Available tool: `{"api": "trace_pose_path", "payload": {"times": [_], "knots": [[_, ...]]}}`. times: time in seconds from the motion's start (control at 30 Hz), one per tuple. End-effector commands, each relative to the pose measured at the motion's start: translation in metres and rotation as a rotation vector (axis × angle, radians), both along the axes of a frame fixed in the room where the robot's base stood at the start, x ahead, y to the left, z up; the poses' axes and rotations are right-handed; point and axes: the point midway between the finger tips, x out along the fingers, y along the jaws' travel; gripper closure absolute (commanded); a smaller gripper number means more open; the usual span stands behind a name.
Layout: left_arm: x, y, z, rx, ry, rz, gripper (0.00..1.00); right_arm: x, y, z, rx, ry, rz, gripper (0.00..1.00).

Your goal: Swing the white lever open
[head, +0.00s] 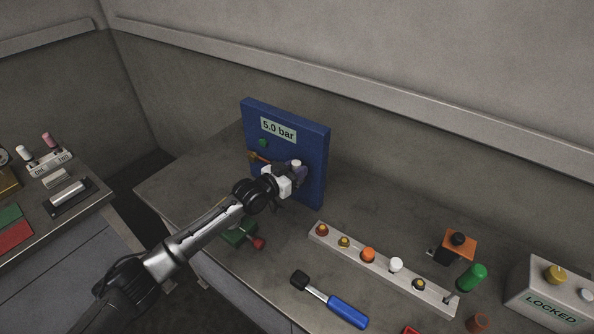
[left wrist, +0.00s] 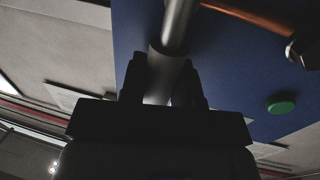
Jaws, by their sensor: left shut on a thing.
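A blue upright panel (head: 315,150) stands on the bench and carries a label reading 5.0 bar (head: 278,130). My left gripper (head: 297,174) is at the front of the panel, low and right of its middle. A small white end (head: 296,163), which seems to be part of the white lever, shows just above the gripper. In the left wrist view the fingers are shut around a pale round bar (left wrist: 178,25), shaded grey, which I take as the lever. Its pivot is hidden by the gripper and arm. My right gripper does not show.
A copper-coloured handle (head: 258,157) and a green button (head: 263,143) sit on the panel left of the gripper. A light rail with several knobs (head: 382,270), a blue-handled tool (head: 347,311) and a box marked LOCKED (head: 525,288) are to the right.

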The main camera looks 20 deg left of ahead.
Motion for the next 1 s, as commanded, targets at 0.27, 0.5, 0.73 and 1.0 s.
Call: {"api": "trace_pose_path", "payload": {"times": [0.27, 0.5, 0.73, 1.0], "knots": [[0.000, 0.001, -0.001, -0.006, 0.004, 0.001, 0.67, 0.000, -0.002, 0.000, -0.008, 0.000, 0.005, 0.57], [0.000, 0.001, 0.000, -0.003, 0.002, 0.001, 0.45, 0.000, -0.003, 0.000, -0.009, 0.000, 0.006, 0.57], [0.000, 0.001, 0.000, -0.002, 0.002, 0.001, 0.45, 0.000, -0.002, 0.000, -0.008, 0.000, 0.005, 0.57], [-0.024, 0.010, 0.002, -0.002, 0.003, 0.000, 0.45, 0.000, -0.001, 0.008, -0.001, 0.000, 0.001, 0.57]]}}
